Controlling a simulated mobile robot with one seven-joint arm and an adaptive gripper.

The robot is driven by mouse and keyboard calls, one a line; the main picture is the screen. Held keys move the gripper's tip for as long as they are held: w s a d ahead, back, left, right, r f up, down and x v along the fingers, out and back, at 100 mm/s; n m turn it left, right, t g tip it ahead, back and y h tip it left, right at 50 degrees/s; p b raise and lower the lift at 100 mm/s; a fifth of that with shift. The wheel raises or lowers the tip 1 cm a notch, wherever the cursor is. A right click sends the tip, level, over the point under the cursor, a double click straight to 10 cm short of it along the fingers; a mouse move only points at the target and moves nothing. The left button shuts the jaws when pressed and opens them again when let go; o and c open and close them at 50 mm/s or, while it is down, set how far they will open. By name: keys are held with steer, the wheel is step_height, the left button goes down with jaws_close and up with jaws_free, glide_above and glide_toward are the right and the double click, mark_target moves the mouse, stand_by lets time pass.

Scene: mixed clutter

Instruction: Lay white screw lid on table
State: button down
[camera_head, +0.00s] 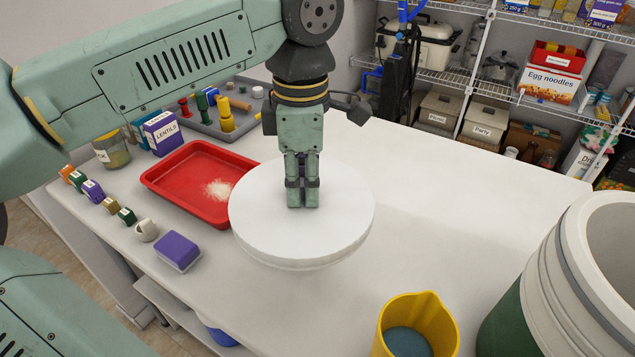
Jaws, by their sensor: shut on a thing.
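The white screw lid (335,225) is a wide round disc in the middle of the view, held level over the white table (455,215). My gripper (302,200) points down at the lid's top, left of its middle. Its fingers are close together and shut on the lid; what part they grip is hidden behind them. I cannot tell from this view whether the lid's underside touches the table. The lid's near rim shows a rounded side.
A red tray (165,180) with white powder lies close left of the lid. A purple sponge (178,250) and small items line the left edge. A yellow jug (450,330) and a large green-and-white barrel (545,300) stand front right. The table's right side is clear.

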mark_target(304, 200)
steer(key=f, duration=0.5)
steer(key=shift+s+f, duration=0.25)
steer(key=shift+f, duration=0.1)
steer(key=shift+f+p, duration=0.35)
steer(key=shift+f, duration=1.9)
steer(key=shift+w+f, duration=0.1)
steer(key=shift+f, duration=0.1)
steer(key=c, duration=1.5)
jaws_free()
steer(key=shift+o, duration=0.2)
steer(key=shift+r, duration=0.1)
step_height(304, 200, up, 12)
steer(key=shift+d+r+b, duration=0.1)
steer(key=shift+r+b, duration=0.05)
steer(key=shift+b, duration=0.25)
